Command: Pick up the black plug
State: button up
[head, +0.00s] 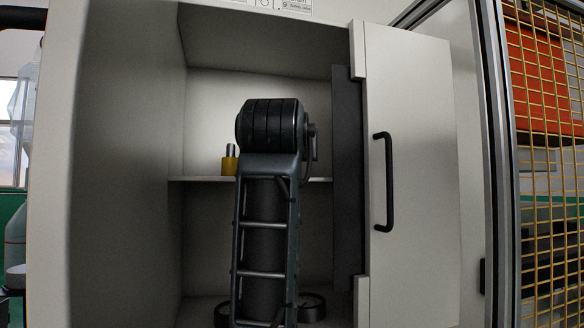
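I cannot make out a black plug in the head view. My own dark arm stands upright in the middle of the picture, in front of an open white cabinet (130,150), and hides part of its inside. My gripper does not show. Dark round parts (312,307) show low down, beside the lower end of my arm; I cannot tell what they are.
A yellow object with a grey metal top (229,160) stands on the cabinet's middle shelf (205,179), just left of my arm. The cabinet door (415,180) with a black handle (388,182) is at the right. A yellow mesh fence (545,150) stands farther right.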

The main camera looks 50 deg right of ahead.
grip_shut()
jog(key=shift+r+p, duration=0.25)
jog(key=shift+p, duration=0.05)
